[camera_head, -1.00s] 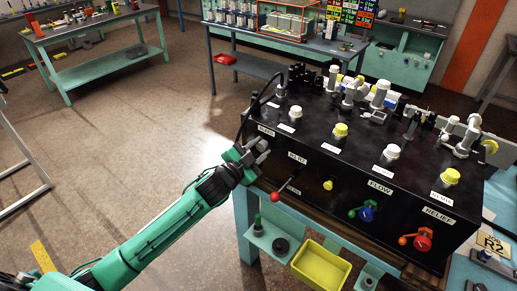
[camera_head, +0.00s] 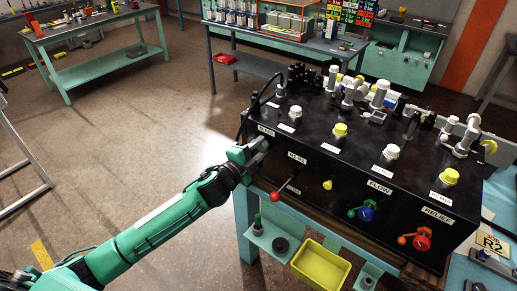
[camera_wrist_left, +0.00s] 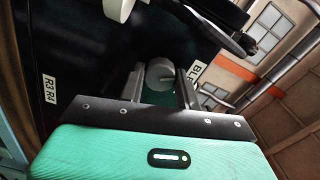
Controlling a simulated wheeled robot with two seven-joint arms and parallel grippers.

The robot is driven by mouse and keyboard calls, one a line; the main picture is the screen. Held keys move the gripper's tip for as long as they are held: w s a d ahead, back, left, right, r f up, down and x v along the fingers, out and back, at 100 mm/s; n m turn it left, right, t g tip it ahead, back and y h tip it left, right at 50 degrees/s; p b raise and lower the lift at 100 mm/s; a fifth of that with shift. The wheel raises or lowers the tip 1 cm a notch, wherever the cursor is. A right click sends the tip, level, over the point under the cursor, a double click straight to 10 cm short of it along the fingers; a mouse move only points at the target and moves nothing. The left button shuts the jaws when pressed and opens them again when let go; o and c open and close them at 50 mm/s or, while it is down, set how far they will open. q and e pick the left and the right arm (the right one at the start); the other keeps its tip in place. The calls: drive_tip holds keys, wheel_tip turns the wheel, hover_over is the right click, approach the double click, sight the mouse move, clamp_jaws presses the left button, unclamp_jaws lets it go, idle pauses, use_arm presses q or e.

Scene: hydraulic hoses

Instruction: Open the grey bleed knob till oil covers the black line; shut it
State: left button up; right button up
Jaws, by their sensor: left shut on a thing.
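The grey bleed knob (camera_wrist_left: 160,72) is a round disc on the black front face, beside a partly covered label that begins "BL", in the left wrist view. My left gripper (camera_wrist_left: 163,88) has a finger on each side of it and is shut on it. In the head view my left gripper (camera_head: 257,148) is at the left end of the front of the black box (camera_head: 330,150), and it hides the knob. I cannot make out the black line or any oil level. My right gripper is not in view.
To the right on the front are a red-tipped lever (camera_head: 276,197), a small yellow knob (camera_head: 327,185), a blue knob (camera_head: 366,213) and a red knob (camera_head: 421,241). Fittings and capped ports crowd the top. A yellow tray (camera_head: 320,267) sits below. The floor at left is open.

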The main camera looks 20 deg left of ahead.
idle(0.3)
use_arm(q)
drive_tip(key=o, duration=1)
drive_tip(key=shift+c, duration=0.2)
drive_tip(key=shift+s+a+f+b, duration=0.2)
drive_tip(key=shift+s+b, duration=0.1)
drive_tip(key=shift+s, duration=0.2)
drive_tip(key=b+v, duration=0.4)
drive_tip(key=v, duration=0.8)
drive_tip(key=shift+s+r+b, duration=0.2)
drive_tip(key=shift+s+b, duration=0.1)
drive_tip(key=shift+s, duration=0.05)
